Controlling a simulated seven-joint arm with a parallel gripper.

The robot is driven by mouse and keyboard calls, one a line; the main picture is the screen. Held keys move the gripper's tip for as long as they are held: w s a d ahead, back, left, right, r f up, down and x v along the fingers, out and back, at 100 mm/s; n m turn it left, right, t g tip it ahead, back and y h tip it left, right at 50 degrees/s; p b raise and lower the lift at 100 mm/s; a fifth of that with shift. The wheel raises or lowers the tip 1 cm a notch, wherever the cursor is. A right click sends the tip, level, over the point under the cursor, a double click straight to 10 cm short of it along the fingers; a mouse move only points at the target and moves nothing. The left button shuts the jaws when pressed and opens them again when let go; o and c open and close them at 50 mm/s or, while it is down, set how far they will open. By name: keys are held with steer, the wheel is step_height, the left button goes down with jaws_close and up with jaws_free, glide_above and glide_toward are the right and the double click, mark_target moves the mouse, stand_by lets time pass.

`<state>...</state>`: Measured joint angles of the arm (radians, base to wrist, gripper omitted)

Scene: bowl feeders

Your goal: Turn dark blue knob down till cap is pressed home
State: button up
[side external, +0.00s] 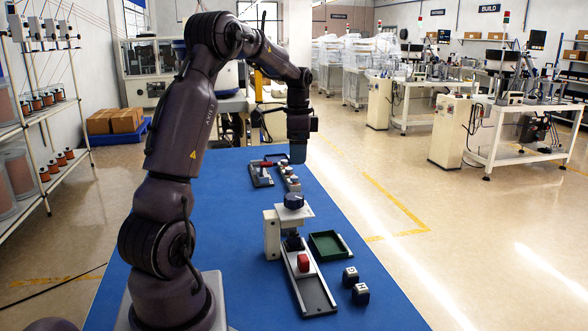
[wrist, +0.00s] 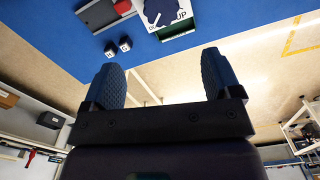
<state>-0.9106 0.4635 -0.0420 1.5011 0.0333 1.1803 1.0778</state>
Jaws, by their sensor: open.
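The dark blue knob (side external: 293,200) sits on top of a press with a white plate (side external: 305,212), and it also shows at the top edge of the wrist view (wrist: 158,10). A dark part under the plate is partly hidden, and I cannot tell whether a cap is there. A red block (side external: 303,263) sits on the press's grey base (side external: 314,291). My gripper (side external: 297,158) is in the air above and beyond the knob, apart from it. In the wrist view its two fingers (wrist: 163,78) are spread with nothing between them.
A green tray (side external: 328,245) lies right of the press. Two small dark blocks (side external: 350,276) with white tops stand in front of it. Another fixture with a red part (side external: 263,170) is farther back on the blue table (side external: 215,205). The table is clear left of the press.

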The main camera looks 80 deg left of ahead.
mark_target(294, 195)
steer(key=f+n, duration=0.4)
steer(key=n, duration=0.1)
steer(key=f+n, duration=0.4)
steer(key=n, duration=0.1)
steer(key=f+n, duration=0.4)
steer(key=n, duration=0.1)
steer(key=shift+s+a+f+n, duration=0.3)
steer(key=shift+a+f, duration=0.05)
steer(key=shift+a, duration=0.05)
steer(key=shift+c, duration=0.3)
